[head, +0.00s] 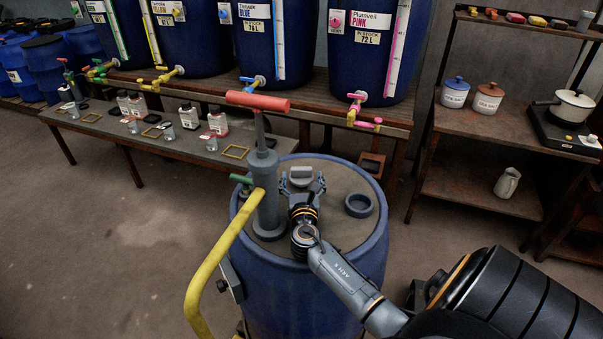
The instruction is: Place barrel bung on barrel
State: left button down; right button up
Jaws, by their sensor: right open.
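The blue barrel (330,290) stands upright in the middle of the head view, with a grey-brown top. A grey bung (301,172) with a raised grip shows over the far part of the barrel top. My right gripper (302,183) reaches in from the lower right, its fingers open on either side of the bung's near edge. I cannot tell whether they touch it. A dark round collar with an open middle (359,205) is on the right part of the barrel top. My left gripper is not in view.
A grey hand pump (266,190) with a red T-handle (258,101) rises from the barrel top's left side, close to my gripper. Its yellow hose (215,258) hangs leftward. A low bench (190,145) with bottles lies behind left; a shelf (480,185) stands at right.

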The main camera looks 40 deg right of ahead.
jog(key=v, duration=0.5)
jog(key=shift+r, duration=0.1)
dwell(1.1)
